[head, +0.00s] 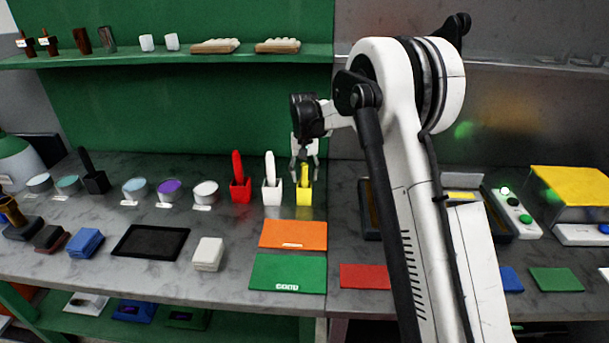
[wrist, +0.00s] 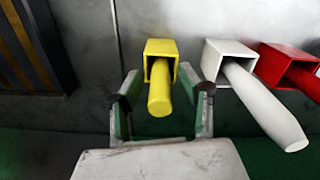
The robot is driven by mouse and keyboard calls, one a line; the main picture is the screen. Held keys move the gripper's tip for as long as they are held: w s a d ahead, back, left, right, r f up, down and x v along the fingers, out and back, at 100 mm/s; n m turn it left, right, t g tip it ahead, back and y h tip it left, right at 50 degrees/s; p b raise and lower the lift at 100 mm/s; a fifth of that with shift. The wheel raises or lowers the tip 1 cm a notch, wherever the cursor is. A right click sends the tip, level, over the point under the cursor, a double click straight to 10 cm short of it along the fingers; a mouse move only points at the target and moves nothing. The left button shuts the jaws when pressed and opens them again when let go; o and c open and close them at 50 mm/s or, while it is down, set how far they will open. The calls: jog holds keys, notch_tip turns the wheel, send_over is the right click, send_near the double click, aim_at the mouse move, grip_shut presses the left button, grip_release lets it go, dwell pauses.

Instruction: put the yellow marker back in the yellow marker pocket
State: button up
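The yellow marker (wrist: 160,95) stands in the yellow marker pocket (wrist: 158,46), its lower end inside the square opening and its upper part sticking out. In the head view the yellow marker (head: 305,175) shows above the front wall of the yellow pocket (head: 304,197). My gripper (head: 304,158) is directly above the pocket, pointing down. In the wrist view my gripper (wrist: 163,88) is open, with one finger on each side of the marker and visible gaps between.
The white pocket (head: 272,194) with a white marker and the red pocket (head: 241,193) with a red marker stand close to the left in the head view. An orange mat (head: 292,234) and a green mat (head: 287,272) lie in front. A shelf (head: 180,57) runs behind.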

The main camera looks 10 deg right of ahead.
notch_tip(320, 180, up, 11)
jog(key=shift+r+b, duration=0.15)
jog(key=shift+b, duration=0.3)
jog(key=shift+s+r, duration=0.2)
jog(key=shift+r, duration=0.35)
jog(key=s+r+t, duration=0.2)
jog(key=s+r, duration=0.3)
jog(key=s, duration=0.5)
jog(key=s+r+t, duration=0.1)
jog(key=s+r, duration=0.4)
jog(key=s, duration=0.5)
jog(key=s+f+t, duration=0.2)
jog(key=s+f, duration=0.1)
jog(key=s, duration=0.9)
jog(key=s+f+n+t, duration=0.1)
jog(key=s+f, duration=0.3)
jog(key=s, duration=0.8)
jog(key=shift+f+t, duration=0.3)
jog(key=shift+t, duration=0.2)
jog(key=shift+f, duration=0.1)
